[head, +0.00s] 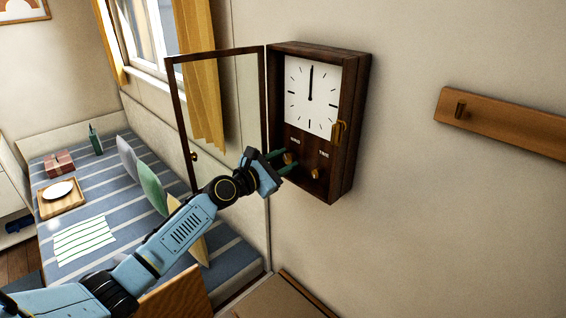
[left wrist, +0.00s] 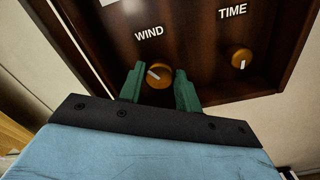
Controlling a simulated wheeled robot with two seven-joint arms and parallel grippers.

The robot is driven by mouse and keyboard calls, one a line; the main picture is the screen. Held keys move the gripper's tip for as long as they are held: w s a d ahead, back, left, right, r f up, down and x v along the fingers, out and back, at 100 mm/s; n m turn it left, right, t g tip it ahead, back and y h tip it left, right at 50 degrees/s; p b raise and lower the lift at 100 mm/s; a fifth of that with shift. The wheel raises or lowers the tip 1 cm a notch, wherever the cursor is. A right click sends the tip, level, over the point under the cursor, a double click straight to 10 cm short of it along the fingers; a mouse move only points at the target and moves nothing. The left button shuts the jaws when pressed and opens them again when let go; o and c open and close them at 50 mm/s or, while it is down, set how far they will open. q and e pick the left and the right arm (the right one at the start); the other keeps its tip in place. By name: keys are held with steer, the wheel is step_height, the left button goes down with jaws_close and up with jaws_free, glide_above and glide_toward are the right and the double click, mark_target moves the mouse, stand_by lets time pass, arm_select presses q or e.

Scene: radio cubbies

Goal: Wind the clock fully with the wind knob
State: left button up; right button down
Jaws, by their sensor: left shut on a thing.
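The wall clock (head: 312,95) is a dark wooden case with a white face, and both hands point straight up. Its glass door (head: 225,110) stands open to the left. The wind knob (left wrist: 158,75) is a round orange knob under the label WIND; its white mark points left and slightly up. The time knob (left wrist: 241,58) is to its right, its mark pointing down. My left gripper (head: 280,163) reaches the clock's lower left. In the left wrist view its green fingers (left wrist: 160,90) are shut on the wind knob, one on each side. My right gripper is not in view.
A wooden wall rack (head: 500,123) with a peg is to the right. A striped bed (head: 95,200) with cushions, a tray (head: 61,198), a red box (head: 60,164) and a green bottle (head: 95,140) is at left. A brass key-like piece (head: 338,132) is on the clock's right edge.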

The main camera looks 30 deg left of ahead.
arm_select(q)
steer(key=m+b, duration=0.1)
steer(key=m, duration=0.5)
steer(key=shift+f+b, duration=0.1)
steer(key=shift+b, duration=0.3)
steer(key=m+b, duration=0.2)
steer(key=m, duration=0.4)
steer(key=shift+f+m, duration=0.1)
steer(key=shift+m, duration=0.3)
steer(key=m+b, duration=0.1)
steer(key=m, duration=0.2)
steer(key=shift+m, duration=0.3)
steer(key=m, duration=0.3)
steer(key=shift+b, duration=0.4)
steer(key=shift+m, duration=1.6)
